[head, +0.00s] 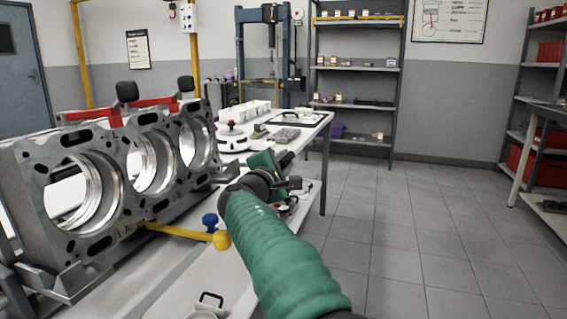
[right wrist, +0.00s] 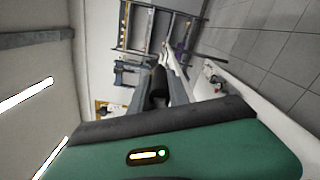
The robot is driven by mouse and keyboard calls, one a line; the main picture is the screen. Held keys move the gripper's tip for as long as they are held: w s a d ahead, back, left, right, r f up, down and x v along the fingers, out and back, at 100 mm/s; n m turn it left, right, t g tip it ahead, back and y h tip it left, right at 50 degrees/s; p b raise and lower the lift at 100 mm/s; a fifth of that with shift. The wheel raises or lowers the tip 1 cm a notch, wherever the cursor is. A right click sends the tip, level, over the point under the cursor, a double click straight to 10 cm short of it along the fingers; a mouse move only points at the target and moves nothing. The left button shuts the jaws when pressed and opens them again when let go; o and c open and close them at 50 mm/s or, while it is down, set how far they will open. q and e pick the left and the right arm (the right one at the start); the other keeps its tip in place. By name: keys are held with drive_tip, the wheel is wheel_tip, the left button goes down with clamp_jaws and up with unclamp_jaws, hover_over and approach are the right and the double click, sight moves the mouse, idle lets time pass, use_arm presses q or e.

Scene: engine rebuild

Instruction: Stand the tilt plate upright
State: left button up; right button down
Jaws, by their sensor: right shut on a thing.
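The grey engine block (head: 112,180), with large round bores, stands on edge at the left of the head view, its bored face towards me. Grey metal framing (head: 50,288) shows under and beside it; I cannot tell which part is the tilt plate. A yellow bar (head: 180,232) with a yellow knob runs out from below the block, with a blue knob (head: 210,220) beside it. My right gripper (head: 287,160) is right of the block over the bench's edge. In the right wrist view its fingers (right wrist: 160,92) are shut on a dark rounded piece (right wrist: 159,80). My left gripper is out of view.
The white bench (head: 240,270) carries a small black-handled item (head: 210,298) in front and several parts farther back. A blue press (head: 270,60) and shelves (head: 355,65) stand behind. The tiled floor (head: 430,240) to the right is clear.

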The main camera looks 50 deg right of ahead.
drive_tip(key=c, duration=1.3)
unclamp_jaws()
drive_tip(key=shift+o, duration=0.2)
drive_tip(key=shift+r+p, duration=0.3)
drive_tip(key=shift+r, duration=0.05)
wheel_tip(320, 180, up, 4)
drive_tip(key=p, duration=0.3)
drive_tip(key=shift+d+f, duration=0.1)
drive_tip(key=shift+f, duration=0.1)
drive_tip(key=shift+s+a+f, duration=0.35)
drive_tip(key=shift+s+a, duration=0.25)
drive_tip(key=shift+a, duration=0.15)
drive_tip(key=s+a+r+p, duration=0.1)
drive_tip(key=s+a+p, duration=0.1)
drive_tip(key=s+a, duration=0.7)
drive_tip(key=shift+s+a+p, duration=0.35)
drive_tip(key=shift+a, duration=0.3)
